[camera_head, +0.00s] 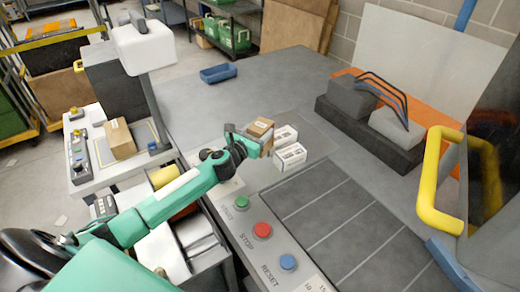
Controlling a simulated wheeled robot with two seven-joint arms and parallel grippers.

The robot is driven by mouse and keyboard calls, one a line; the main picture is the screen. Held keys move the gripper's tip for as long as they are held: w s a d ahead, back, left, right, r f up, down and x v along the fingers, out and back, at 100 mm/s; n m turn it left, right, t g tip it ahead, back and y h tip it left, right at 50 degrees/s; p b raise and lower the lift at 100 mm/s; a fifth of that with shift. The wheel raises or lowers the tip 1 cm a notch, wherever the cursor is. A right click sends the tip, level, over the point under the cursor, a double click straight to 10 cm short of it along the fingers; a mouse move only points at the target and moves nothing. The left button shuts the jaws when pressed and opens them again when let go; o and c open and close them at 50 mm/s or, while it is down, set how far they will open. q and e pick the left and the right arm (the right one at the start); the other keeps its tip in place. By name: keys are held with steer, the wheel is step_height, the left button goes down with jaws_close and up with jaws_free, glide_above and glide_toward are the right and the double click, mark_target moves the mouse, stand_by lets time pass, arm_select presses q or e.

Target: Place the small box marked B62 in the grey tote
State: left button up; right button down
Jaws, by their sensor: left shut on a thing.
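My left gripper (256,143) reaches in over the grey table and is shut on a small brown cardboard box (260,127). Its fingers partly cover the box. Two small white boxes with dark printed labels stand right beside it, one behind (286,134) and one in front (290,157). The print on all these boxes is too small to read, so I cannot tell which is marked B62. I see no tote that is clearly grey. My right gripper is not in view.
A blue tray (218,73) lies at the table's far left. A button panel with a red button (262,231) runs along the near edge. A yellow handle (437,180) stands at right. Another cardboard box (119,139) sits on the left bench. The table's far middle is clear.

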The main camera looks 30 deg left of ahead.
arm_select(q)
steer(key=shift+f+b, duration=0.65)
steer(key=shift+f, duration=3.15)
steer(key=shift+f, duration=0.1)
steer(key=o, duration=1.1)
steer(key=shift+f, duration=0.1)
